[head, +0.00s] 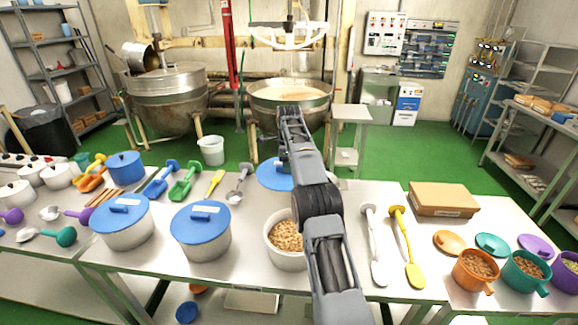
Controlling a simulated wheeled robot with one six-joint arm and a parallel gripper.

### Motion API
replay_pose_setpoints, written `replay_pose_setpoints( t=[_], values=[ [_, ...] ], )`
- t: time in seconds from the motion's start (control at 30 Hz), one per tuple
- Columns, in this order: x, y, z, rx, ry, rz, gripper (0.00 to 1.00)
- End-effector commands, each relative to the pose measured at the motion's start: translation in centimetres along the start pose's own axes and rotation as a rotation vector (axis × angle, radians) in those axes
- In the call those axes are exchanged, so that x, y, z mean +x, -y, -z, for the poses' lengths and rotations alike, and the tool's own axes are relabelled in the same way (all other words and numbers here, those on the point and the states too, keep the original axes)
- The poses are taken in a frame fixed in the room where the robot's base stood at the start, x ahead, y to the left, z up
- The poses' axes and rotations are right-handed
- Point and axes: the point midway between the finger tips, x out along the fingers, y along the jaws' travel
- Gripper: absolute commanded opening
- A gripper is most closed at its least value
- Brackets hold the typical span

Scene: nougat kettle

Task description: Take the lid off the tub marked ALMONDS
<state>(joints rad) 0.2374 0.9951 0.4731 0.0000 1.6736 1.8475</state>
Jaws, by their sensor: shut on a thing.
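A white tub (287,262) full of brown nuts stands open near the front middle of the table, partly behind my arm. No marking can be read on it. A round blue lid (270,178) is beyond it, near the table's far edge. My gripper (284,160) is at this lid, shut on it; the fingers are small and mostly hidden by my arm. Whether the lid is clear of the table cannot be told. Two more white tubs with blue lids stand to the left, one (201,246) nearer the middle and one (123,233) farther left; their labels are unreadable.
A white spoon (374,240), a yellow spoon (407,245) and a cardboard box (443,199) lie to the right. Coloured cups of nuts (477,271) stand far right. Large kettles (168,95) stand behind.

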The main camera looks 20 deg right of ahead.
Motion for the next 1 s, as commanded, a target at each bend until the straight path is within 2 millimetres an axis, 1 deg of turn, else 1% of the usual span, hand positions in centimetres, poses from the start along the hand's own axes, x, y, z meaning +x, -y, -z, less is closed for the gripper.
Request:
replay_pose_setpoints(
  t=[0.03,0.1,0.6,1.0],
  values=[
    [-0.5,0.0,0.0,0.0,0.0,0.0,0.0],
    [-0.8,0.0,0.0,0.0,0.0,0.001,0.0],
    [-2.6,0.0,0.0,0.0,0.0,0.0,0.0],
    [-2.6,0.0,0.0,0.0,0.0,0.001,0.0]
  ],
)
